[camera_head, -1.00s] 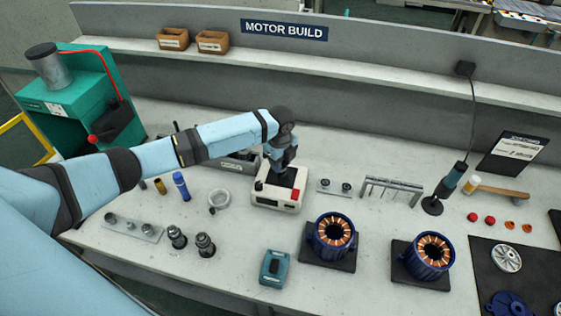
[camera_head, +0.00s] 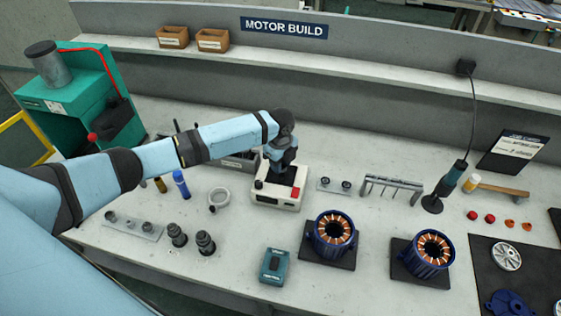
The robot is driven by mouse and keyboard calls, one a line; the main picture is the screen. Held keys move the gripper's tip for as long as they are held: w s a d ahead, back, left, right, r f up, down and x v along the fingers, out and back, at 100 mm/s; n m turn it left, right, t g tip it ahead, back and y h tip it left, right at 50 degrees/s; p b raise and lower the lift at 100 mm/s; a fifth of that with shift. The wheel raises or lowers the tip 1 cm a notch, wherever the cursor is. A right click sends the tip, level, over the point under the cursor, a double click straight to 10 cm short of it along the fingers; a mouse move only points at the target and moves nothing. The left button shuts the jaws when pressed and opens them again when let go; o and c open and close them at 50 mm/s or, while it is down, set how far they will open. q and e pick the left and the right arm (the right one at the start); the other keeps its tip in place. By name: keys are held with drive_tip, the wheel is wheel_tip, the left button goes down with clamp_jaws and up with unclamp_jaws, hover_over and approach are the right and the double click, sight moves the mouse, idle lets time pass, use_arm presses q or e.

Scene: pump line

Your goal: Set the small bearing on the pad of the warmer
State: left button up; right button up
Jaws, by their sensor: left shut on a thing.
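The warmer (camera_head: 262,196) is a low white box with a dark top and a red patch on its right side, at the middle of the bench. My left gripper (camera_head: 281,176) points down right over the warmer's dark pad, and the arm's end covers most of that pad. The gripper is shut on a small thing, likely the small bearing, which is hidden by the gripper. I cannot tell whether it touches the pad. My right gripper is not in view.
A small plate (camera_head: 335,187) with two dark rings lies just right of the warmer. A pale ring (camera_head: 219,198) lies to its left. Two blue stators (camera_head: 334,234) on dark mats and a teal box (camera_head: 274,267) stand in front. A metal rack (camera_head: 392,186) stands farther right.

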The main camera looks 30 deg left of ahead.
use_arm(q)
drive_tip(key=shift+f, duration=0.2)
idle(0.6)
drive_tip(key=o, duration=1.1)
drive_tip(key=shift+c, duration=0.2)
wheel_tip(320, 180, up, 4)
drive_tip(key=p, duration=0.4)
drive_tip(key=shift+f, duration=0.15)
wheel_tip(320, 180, up, 2)
drive_tip(key=p, duration=0.2)
drive_tip(key=shift+r+p, duration=0.2)
drive_tip(key=shift+p, duration=0.15)
drive_tip(key=shift+f, duration=0.1)
